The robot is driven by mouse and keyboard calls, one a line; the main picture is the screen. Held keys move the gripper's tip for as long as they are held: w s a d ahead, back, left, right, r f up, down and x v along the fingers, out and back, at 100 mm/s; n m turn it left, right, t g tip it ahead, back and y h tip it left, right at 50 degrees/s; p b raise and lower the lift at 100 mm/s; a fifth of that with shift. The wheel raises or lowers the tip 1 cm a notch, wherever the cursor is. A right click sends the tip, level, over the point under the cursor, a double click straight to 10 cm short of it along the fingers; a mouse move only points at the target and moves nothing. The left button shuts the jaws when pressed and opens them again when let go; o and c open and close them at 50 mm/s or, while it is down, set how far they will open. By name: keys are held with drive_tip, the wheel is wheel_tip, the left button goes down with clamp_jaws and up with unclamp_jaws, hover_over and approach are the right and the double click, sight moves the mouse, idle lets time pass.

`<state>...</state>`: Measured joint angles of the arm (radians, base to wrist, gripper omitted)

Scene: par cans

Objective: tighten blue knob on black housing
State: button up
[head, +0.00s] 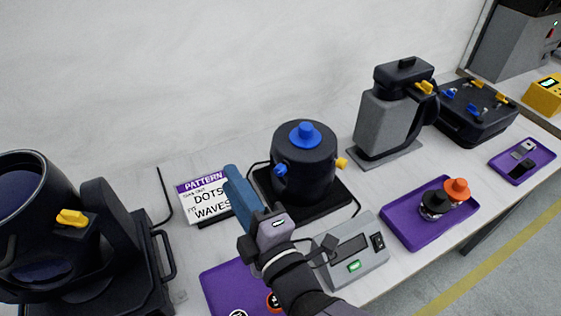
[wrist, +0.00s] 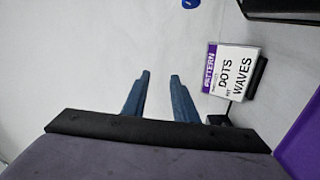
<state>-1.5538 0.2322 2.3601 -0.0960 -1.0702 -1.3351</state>
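A round black housing (head: 303,172) stands upright on a black base at the middle of the bench. It has a blue knob (head: 305,134) on top, another blue knob (head: 281,170) on its left side and a yellow knob (head: 341,163) on its right. My gripper (head: 232,172) is in front of and left of the housing, apart from it. In the wrist view the two blue fingers (wrist: 160,76) stand apart with nothing between them. A blue shape (wrist: 190,3) is cut off at that view's top edge; I cannot tell what it is.
A sign (head: 207,196) reading DOTS and WAVES stands left of the housing. A grey box (head: 352,253) with a green switch and a purple tray (head: 410,222) are at the front right. A grey and black unit (head: 385,125) and a black case (head: 478,112) with several knobs stand at the right.

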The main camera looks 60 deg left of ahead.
sight(280, 174)
drive_tip(key=w+d+f+m+t+h, duration=0.1)
drive_tip(key=w+d+f+t, duration=0.3)
drive_tip(key=w, duration=0.4)
drive_tip(key=shift+d+t+h, duration=0.3)
drive_tip(key=shift+d+t, duration=0.5)
drive_tip(key=shift+t, duration=0.2)
drive_tip(key=shift+p+x, duration=0.35)
drive_tip(key=shift+x, duration=3.3)
clamp_jaws()
